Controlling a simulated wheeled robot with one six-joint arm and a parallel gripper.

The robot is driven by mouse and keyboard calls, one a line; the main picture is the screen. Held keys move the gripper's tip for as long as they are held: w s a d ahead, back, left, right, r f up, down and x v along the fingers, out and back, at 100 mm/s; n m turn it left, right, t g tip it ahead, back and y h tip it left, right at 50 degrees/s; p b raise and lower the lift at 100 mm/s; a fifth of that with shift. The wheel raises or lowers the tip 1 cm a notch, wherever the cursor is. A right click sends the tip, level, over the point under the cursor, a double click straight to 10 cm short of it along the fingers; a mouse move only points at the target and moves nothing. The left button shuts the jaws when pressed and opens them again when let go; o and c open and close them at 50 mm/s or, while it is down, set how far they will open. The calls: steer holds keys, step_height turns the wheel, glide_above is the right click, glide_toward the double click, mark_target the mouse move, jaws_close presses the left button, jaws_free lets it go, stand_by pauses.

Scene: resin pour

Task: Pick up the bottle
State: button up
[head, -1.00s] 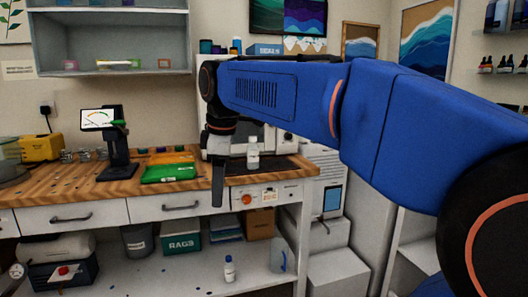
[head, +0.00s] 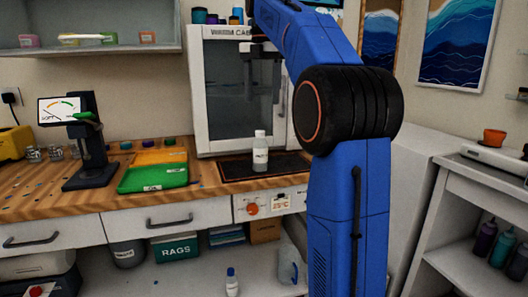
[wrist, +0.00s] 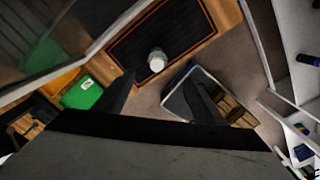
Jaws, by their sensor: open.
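A pale bottle (head: 260,157) with a white cap stands upright on the dark mat (head: 236,170) at the right end of the wooden workbench. In the wrist view the bottle (wrist: 157,60) shows from above, ahead of my fingertips and between their lines, on the orange-edged mat (wrist: 187,22). My gripper (wrist: 160,80) is open and empty, with the two dark fingers apart. In the head view it hangs near the top, above the bottle and in front of the cabinet, partly blended with the dark glass. Nothing touches the bottle.
A white cabinet (head: 202,95) with a glass door stands close behind the mat. Green tray (head: 152,178) and orange tray (head: 160,157) lie to the left, beside a black gauge stand (head: 88,150). A blue-capped bottle (head: 232,285) and a jug (head: 288,266) stand on the lower shelf.

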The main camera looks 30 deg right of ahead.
mark_target(262, 131)
step_height(262, 131, down, 11)
steer(key=shift+f, duration=0.2)
steer(key=shift+w+a+f, duration=0.1)
steer(key=shift+a+f, duration=0.05)
steer(key=shift+f, duration=1.3)
steer(key=shift+w+a+f, duration=0.1)
steer(key=shift+a+f, duration=0.05)
steer(key=shift+f, duration=1.25)
steer(key=c, duration=1.4)
steer(key=shift+o, duration=0.2)
step_height(262, 131, up, 10)
steer(key=shift+r, duration=0.1)
